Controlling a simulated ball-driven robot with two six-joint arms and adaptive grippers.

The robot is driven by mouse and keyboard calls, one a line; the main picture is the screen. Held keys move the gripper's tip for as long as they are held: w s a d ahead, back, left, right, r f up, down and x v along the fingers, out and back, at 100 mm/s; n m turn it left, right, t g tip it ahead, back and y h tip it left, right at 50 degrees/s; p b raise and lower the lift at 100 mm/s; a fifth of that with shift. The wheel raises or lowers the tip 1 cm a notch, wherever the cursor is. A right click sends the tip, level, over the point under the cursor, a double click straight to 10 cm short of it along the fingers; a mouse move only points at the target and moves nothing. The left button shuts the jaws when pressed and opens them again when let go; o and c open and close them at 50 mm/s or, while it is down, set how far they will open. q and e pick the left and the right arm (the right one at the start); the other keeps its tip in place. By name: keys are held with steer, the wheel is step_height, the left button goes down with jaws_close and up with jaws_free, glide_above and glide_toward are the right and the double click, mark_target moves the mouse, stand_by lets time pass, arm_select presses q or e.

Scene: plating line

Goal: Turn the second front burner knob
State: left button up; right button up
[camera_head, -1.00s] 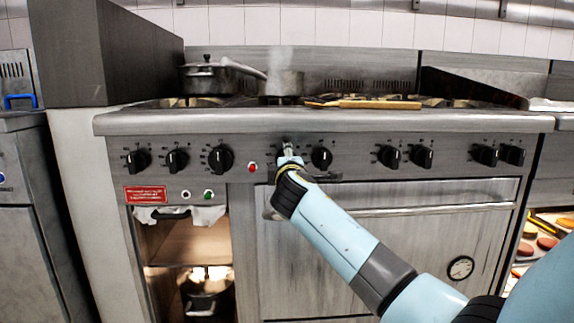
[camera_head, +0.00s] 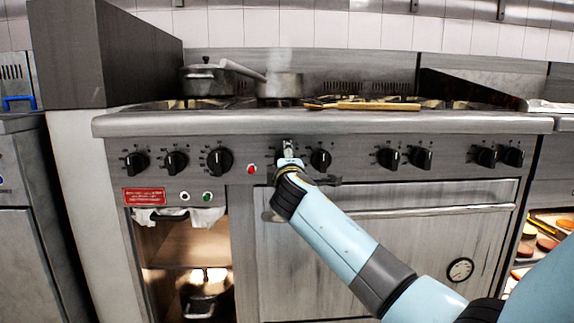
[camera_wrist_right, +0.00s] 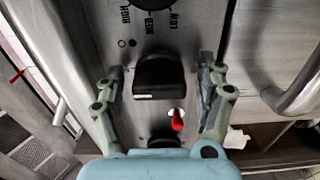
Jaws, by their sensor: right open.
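The stove's front panel carries a row of black knobs, among them the knobs at the left (camera_head: 136,161), (camera_head: 175,162) and (camera_head: 219,160). My right gripper (camera_head: 288,157) is at the panel, between the large third knob and a black knob (camera_head: 320,159) to its right. In the right wrist view, the gripper (camera_wrist_right: 163,82) is open, with a finger on each side of a black knob (camera_wrist_right: 160,72). A gap shows between the knob and each finger. In the head view the gripper largely hides this knob. My left gripper is not in view.
A red indicator (camera_head: 252,169) sits just left of the gripper. The oven door handle (camera_head: 430,211) runs below the panel. A lidded pot (camera_head: 207,79), a saucepan (camera_head: 281,85) and a wooden-handled utensil (camera_head: 375,106) are on the stove top.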

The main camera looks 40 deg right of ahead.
steer(key=v, duration=1.2)
